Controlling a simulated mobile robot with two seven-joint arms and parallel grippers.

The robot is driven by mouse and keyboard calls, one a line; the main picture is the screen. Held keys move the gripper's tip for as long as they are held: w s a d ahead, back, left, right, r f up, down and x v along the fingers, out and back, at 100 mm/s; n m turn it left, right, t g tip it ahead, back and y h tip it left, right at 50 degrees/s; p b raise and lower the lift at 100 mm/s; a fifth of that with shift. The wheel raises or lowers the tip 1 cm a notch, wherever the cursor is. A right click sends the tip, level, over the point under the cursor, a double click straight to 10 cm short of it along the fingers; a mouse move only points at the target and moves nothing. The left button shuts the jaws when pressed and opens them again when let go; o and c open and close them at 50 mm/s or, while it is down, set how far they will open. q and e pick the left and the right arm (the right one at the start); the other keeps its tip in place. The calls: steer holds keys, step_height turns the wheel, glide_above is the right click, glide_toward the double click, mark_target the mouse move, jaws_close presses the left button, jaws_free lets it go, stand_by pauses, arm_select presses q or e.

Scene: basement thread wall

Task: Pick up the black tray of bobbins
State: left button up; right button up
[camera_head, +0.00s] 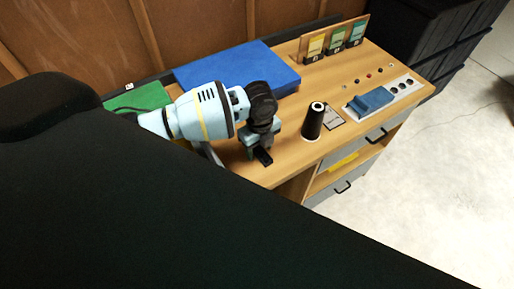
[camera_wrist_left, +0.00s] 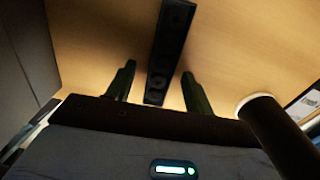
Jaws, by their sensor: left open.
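The black tray of bobbins (camera_wrist_left: 172,40) is a long narrow strip with round bobbins in a row, lying on the wooden bench top in the left wrist view. My left gripper (camera_wrist_left: 158,70) is open, with one finger on each side of the tray's near end and gaps visible on both sides. In the head view my left gripper (camera_head: 259,146) points down at the bench, and a short black end of the tray (camera_head: 264,157) shows beside it. The rest of the tray is hidden there by the gripper. My right gripper is not in view.
A dark thread cone (camera_head: 313,121) stands right of the gripper; it looms close in the wrist view (camera_wrist_left: 275,130). Beyond are a blue mat (camera_head: 235,68), a green mat (camera_head: 140,99), a card rack (camera_head: 334,42) and a blue block (camera_head: 374,99). Drawers (camera_head: 345,172) are below.

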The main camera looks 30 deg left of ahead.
mark_target(259, 150)
arm_select(q)
steer(key=shift+f, duration=0.15)
steer(key=c, duration=1)
step_height(259, 150, up, 10)
steer(key=shift+r+p, duration=0.1)
steer(key=shift+p, duration=0.25)
steer(key=shift+c, duration=0.2)
